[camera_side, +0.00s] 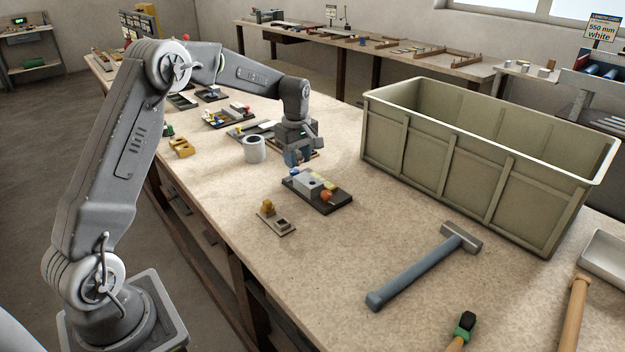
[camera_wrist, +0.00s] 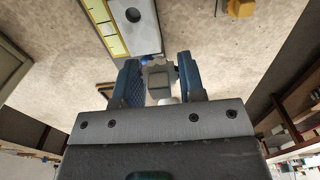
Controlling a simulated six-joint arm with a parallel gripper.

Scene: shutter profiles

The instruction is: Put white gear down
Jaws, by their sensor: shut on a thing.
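My gripper (camera_side: 296,158) is over the workbench, behind the dark base plate in the side view. In the wrist view its two blue fingers (camera_wrist: 160,82) are shut on a small pale grey-white piece with a square dark face, which I take to be the white gear (camera_wrist: 157,66). Its teeth cannot be made out. In the side view the fingers hide the piece, and I cannot tell whether it touches anything below.
A dark base plate (camera_side: 336,201) carries a grey block, a yellow piece and an orange piece. A large green-grey bin (camera_side: 470,165) and a hammer (camera_side: 418,270) lie to the right.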

